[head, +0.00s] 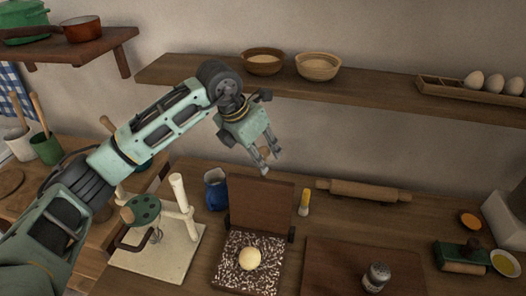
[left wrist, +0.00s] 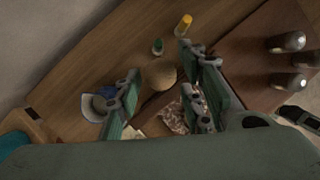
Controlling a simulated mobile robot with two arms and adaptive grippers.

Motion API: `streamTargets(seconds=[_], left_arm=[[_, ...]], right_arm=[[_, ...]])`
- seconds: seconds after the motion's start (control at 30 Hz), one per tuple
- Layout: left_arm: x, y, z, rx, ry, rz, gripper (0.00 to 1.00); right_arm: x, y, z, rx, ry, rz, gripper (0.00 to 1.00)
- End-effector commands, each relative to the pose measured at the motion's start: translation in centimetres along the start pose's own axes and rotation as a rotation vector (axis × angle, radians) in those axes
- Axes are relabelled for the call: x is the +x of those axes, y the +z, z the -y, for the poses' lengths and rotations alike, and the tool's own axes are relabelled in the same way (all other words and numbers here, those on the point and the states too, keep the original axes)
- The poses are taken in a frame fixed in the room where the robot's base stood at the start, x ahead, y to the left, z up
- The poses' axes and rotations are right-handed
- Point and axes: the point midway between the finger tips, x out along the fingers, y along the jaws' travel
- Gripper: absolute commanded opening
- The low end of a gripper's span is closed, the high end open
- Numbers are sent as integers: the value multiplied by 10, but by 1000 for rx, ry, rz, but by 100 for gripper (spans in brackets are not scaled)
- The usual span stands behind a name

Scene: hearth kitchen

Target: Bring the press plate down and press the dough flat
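The press stands on the counter with its brown press plate (head: 262,207) raised upright at the back of a speckled bed (head: 232,272). A pale dough ball (head: 250,259) sits round on the bed. My left gripper (head: 268,163) is above the raised plate, fingers pointing down. A round wooden knob (left wrist: 158,75) lies between its fingers (left wrist: 160,88) in the left wrist view, with gaps on both sides. I cannot tell how the knob joins the plate. Part of the speckled bed (left wrist: 174,120) shows beyond the fingers.
A blue jar (head: 215,190) stands left of the plate and a yellow-topped bottle (head: 305,202) right of it. A green-topped stand (head: 143,209) is at left. A brown board (head: 335,275) with a shaker (head: 376,277) is at right. A shelf (head: 375,90) runs behind.

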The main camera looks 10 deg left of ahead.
Motion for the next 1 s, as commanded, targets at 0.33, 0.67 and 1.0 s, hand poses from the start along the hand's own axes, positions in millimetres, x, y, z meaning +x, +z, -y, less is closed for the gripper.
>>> streamTargets(seconds=[0.33,0.67,1.0], left_arm=[[19,0,0,0,1,1,36],[19,0,0,0,1,1,19],[18,0,-1,-1,2,1,0]], right_arm=[[-6,-8,-2,0,2,-11,40],[-6,-20,-2,0,3,-30,40],[-6,-7,1,1,-1,-9,40]])
